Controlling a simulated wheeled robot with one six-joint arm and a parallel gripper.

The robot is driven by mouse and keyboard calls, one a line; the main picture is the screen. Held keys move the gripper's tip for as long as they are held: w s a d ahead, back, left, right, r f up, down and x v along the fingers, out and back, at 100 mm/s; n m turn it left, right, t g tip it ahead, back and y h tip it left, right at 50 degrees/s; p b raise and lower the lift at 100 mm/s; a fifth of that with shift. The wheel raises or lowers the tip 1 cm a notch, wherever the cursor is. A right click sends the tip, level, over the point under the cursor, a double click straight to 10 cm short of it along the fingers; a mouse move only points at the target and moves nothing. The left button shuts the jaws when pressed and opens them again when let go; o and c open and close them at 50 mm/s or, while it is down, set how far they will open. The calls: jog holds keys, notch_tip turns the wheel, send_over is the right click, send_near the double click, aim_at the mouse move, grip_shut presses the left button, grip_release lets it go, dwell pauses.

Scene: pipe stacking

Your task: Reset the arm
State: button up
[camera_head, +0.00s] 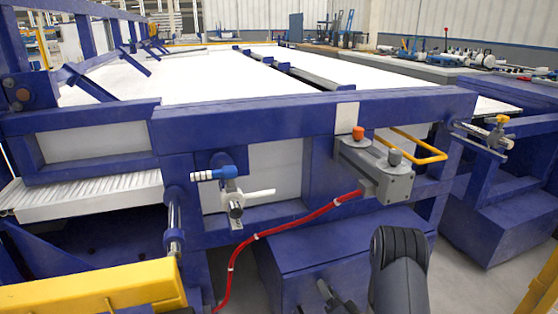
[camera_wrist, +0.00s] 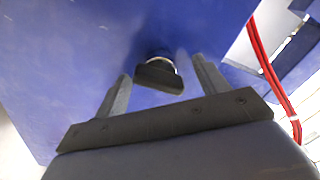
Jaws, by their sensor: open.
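My gripper (camera_wrist: 161,68) is open in the wrist view, its two grey fingers spread apart. A dark, flat-ended piece with a shiny ring (camera_wrist: 160,76) shows between the fingers, against a blue surface. I cannot tell whether it touches them. In the head view my gripper (camera_head: 331,292) is small and dark at the bottom edge, in front of the blue box (camera_head: 325,250) under the machine frame. My dark arm link stands to its right. No pipe is seen in the gripper.
A blue machine frame (camera_head: 300,118) with a white bed (camera_head: 190,75) fills the middle. A red hose (camera_head: 290,230) runs down from a grey valve block (camera_head: 375,170). A yellow beam (camera_head: 90,290) lies at lower left. Grey floor shows at lower right.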

jog(key=n+p, duration=0.1)
jog(key=n, duration=0.2)
jog(key=shift+r+n, duration=0.15)
jog(key=shift+n, duration=0.25)
jog(key=n+p, duration=0.2)
jog(key=n, duration=0.2)
jog(key=shift+a+n, duration=0.1)
jog(key=shift+n, duration=0.2)
jog(key=shift+n+p, duration=0.65)
jog(key=shift+n, duration=0.35)
jog(key=shift+s, duration=0.3)
jog(key=shift+v, duration=0.75)
